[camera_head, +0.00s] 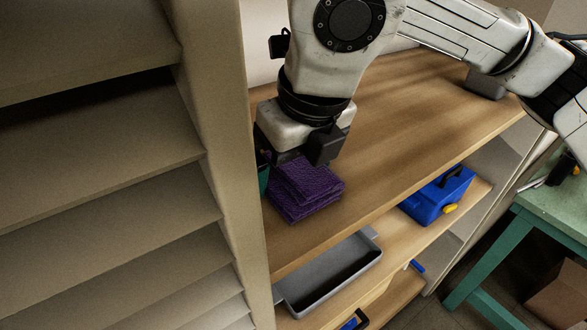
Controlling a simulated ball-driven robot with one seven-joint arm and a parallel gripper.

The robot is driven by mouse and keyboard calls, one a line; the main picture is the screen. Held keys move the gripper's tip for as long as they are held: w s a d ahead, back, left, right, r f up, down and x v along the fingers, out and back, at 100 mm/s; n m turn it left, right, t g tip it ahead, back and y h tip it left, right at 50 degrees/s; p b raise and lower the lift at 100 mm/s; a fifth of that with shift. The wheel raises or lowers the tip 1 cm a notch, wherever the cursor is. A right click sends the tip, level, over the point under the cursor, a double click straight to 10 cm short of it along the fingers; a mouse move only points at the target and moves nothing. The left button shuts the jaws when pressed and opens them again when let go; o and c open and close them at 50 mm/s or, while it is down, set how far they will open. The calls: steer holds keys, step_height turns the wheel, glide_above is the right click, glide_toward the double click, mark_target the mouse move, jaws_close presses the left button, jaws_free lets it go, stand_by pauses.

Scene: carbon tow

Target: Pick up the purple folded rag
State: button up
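The purple folded rag (306,194) lies on the wooden top shelf, near the beige upright on its left. It looks like a small stack of layers with a ribbed texture. My gripper (292,157) points down right at the rag's far edge and overlaps it in the picture. One dark finger block shows on the right of the gripper. The other finger is mostly hidden, so I cannot tell how far apart they are or whether they touch the rag.
A teal object (263,179) shows partly, between the rag and the beige upright (222,110). A grey tray (330,272) and a blue toolbox (436,196) sit on the shelf below. A green table (555,212) stands at right. The top shelf (400,130) is largely clear right of the rag.

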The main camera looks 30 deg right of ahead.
steer(key=shift+f, duration=0.1)
steer(key=shift+c, duration=0.3)
steer(key=c, duration=0.8)
steer(key=shift+r, duration=0.45)
step_height(320, 180, up, 2)
steer(key=shift+r, duration=0.1)
steer(key=s+r, duration=0.1)
steer(key=r, duration=0.1)
steer(key=s+d+r+b, duration=0.1)
steer(key=s+r, duration=0.2)
steer(key=r, duration=0.1)
steer(key=shift+s+d, duration=0.35)
steer(key=shift+s, duration=0.05)
steer(key=s+d+r+b, duration=0.2)
steer(key=s+r, duration=0.2)
steer(key=s, duration=0.4)
steer(key=shift+s+d, duration=0.25)
steer(key=shift+d, duration=0.1)
steer(key=shift+s, duration=0.1)
